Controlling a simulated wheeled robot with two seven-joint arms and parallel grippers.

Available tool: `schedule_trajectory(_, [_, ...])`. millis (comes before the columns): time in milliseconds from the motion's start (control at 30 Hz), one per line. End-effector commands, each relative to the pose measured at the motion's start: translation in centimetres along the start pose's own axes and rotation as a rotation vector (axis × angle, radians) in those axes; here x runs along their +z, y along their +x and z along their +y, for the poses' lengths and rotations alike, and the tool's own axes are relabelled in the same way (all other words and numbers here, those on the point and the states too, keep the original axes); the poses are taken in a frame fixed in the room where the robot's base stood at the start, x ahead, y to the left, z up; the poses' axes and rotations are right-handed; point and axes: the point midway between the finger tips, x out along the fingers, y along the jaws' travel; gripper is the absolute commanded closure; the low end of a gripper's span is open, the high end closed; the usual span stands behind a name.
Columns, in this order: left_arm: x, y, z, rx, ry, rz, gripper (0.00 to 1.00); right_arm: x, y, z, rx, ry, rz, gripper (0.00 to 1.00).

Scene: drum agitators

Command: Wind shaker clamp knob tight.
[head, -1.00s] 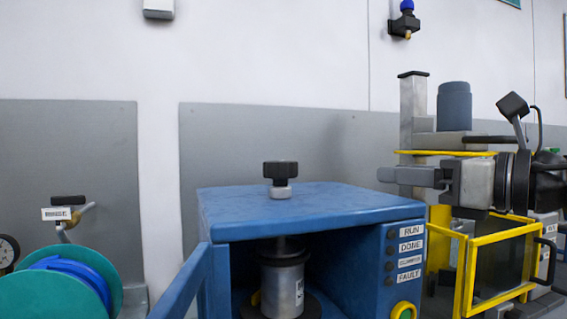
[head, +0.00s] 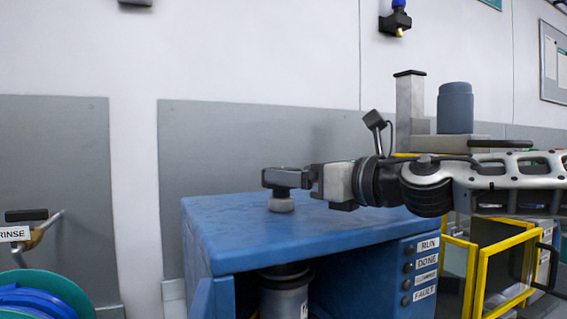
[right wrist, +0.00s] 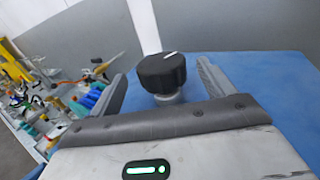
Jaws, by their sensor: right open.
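The black clamp knob (right wrist: 163,70) stands upright on the blue top of the shaker (head: 300,225), with a white pointer line on its top. In the head view my gripper hides most of the knob, and its pale collar (head: 281,205) shows below. My right gripper (head: 279,178) reaches in from the right at knob height. In the right wrist view its two fingers (right wrist: 160,76) are spread, one on each side of the knob, with gaps visible on both sides. A metal canister (head: 285,298) sits inside the shaker under the knob's shaft. My left gripper is not in view.
A panel with RUN, DONE and FAULT labels (head: 426,270) is on the shaker's right front. A yellow-framed guard (head: 482,262) stands to the right. A teal reel (head: 45,290) and a RINSE valve (head: 30,225) are at the left. The shaker top around the knob is clear.

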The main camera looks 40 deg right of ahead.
Motion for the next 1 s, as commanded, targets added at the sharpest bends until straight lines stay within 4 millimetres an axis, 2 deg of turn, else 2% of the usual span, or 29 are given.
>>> schedule_trajectory(100, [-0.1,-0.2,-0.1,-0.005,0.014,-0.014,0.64,0.1,1.9,0.0,0.000,0.004,0.003,0.19])
schedule_trajectory(300, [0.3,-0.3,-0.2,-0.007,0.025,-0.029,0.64,0.0,3.5,0.0,0.000,0.002,0.001,0.19])
schedule_trajectory(667, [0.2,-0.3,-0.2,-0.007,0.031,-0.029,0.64,0.0,3.8,-0.1,-0.002,0.001,-0.002,0.19])
schedule_trajectory(833, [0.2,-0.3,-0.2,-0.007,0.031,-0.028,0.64,0.0,3.8,0.0,-0.001,0.001,-0.002,0.63])
schedule_trajectory(1000, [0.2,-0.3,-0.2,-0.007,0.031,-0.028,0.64,0.0,3.8,0.0,-0.003,0.001,-0.001,0.64])
